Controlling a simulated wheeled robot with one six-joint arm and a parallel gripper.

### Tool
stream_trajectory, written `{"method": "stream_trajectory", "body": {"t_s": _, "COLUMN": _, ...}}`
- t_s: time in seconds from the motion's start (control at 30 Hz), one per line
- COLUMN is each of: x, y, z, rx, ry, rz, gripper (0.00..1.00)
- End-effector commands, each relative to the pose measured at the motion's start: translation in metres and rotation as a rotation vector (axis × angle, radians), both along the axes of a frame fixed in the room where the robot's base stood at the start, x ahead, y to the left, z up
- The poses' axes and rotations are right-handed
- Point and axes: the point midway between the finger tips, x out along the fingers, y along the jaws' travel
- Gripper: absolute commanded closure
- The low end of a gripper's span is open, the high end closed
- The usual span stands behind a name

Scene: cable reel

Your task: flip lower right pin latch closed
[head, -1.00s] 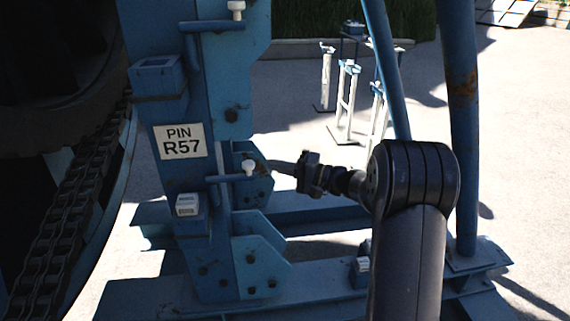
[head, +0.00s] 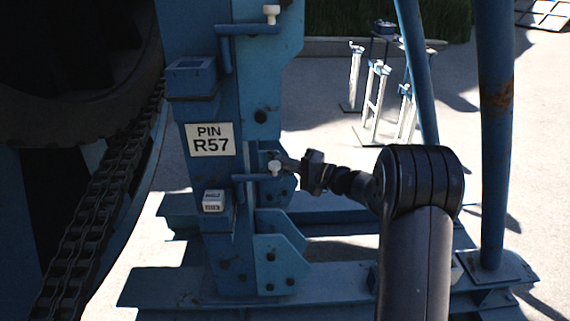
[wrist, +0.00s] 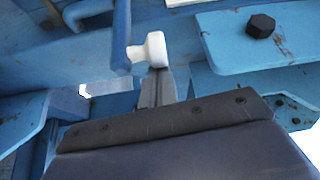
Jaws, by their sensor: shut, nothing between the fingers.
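The lower pin latch is a blue bar (head: 252,178) with a white knob (head: 275,168) at its right end, on the blue post below the "PIN R57" label (head: 210,140). In the wrist view the white knob (wrist: 150,50) sits on the blue latch handle (wrist: 121,40). My gripper (head: 282,161) is shut, with its fingertips right at the knob. In the wrist view its fingers (wrist: 157,80) end just under the knob; they look to be touching it, but I cannot be sure.
An upper latch with a white knob (head: 271,13) is higher on the post. A chain (head: 95,215) and dark reel are at left. A rusty blue pole (head: 496,130) stands at right. A dark bolt (wrist: 261,26) juts from a plate beside the knob. White-and-blue stands (head: 378,95) are behind.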

Motion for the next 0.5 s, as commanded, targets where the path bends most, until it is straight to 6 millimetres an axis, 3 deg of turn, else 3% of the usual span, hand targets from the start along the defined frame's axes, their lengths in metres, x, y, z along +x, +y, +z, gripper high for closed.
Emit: {"method": "stream_trajectory", "body": {"t_s": 0.5, "x": -0.0089, "y": -0.0007, "z": -0.0022, "rx": 0.0, "ry": -0.001, "rz": -0.065, "gripper": 1.0}}
